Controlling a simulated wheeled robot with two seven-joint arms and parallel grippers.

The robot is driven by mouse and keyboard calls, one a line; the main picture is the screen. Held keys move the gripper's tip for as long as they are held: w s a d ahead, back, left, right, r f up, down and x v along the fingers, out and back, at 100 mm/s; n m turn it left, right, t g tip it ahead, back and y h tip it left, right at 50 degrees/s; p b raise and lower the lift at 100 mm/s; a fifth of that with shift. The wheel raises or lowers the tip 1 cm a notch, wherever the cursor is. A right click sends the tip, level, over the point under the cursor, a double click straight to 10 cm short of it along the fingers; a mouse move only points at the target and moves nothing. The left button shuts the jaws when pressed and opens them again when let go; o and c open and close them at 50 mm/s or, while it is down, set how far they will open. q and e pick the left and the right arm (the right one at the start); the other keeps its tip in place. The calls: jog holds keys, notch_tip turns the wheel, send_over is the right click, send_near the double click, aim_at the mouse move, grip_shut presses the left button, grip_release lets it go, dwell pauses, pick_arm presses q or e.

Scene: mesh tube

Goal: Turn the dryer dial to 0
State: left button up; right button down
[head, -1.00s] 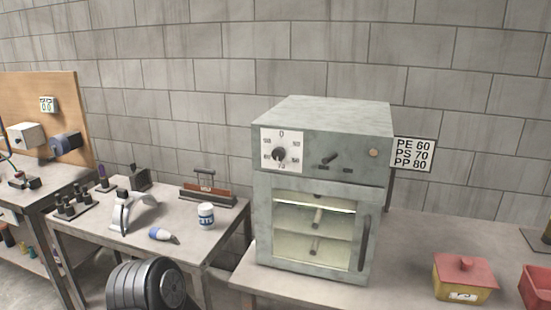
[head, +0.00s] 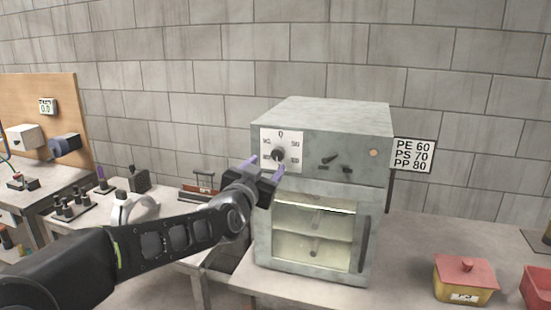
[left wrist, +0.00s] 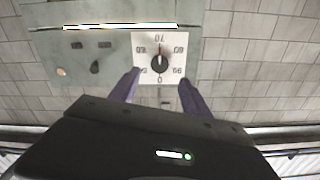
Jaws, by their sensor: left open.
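The dryer (head: 325,120) is a grey-green cabinet on a bench with a glass door below. Its black dial (head: 279,154) sits on a white scale plate (head: 294,136) at the upper left of the front, with 0 at the top. In the left wrist view the dial (left wrist: 160,63) appears upside down, with 70 at the top and 0 at the bottom; its pointer seems to be on the 70 side, but is small. My left gripper (head: 266,167) is open just in front of and below the dial, fingers (left wrist: 160,86) on either side, apparently not touching. My right gripper is out of view.
A sign (head: 413,155) hangs beside the dryer. A red-lidded yellow box (head: 465,281) stands on the bench at right. A side table with tools is at left.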

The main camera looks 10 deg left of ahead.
aim_at(277, 155)
pick_arm(q)
jog(key=w+p, duration=0.1)
jog(key=w, duration=0.4)
jog(key=w+p, duration=0.1)
jog(key=w, duration=0.2)
jog(key=shift+d+f+p, duration=0.1)
jog(key=shift+d+p, duration=0.15)
jog(key=shift+p, duration=0.1)
jog(key=shift+s, duration=0.1)
jog(key=shift+c, duration=0.4)
grip_shut()
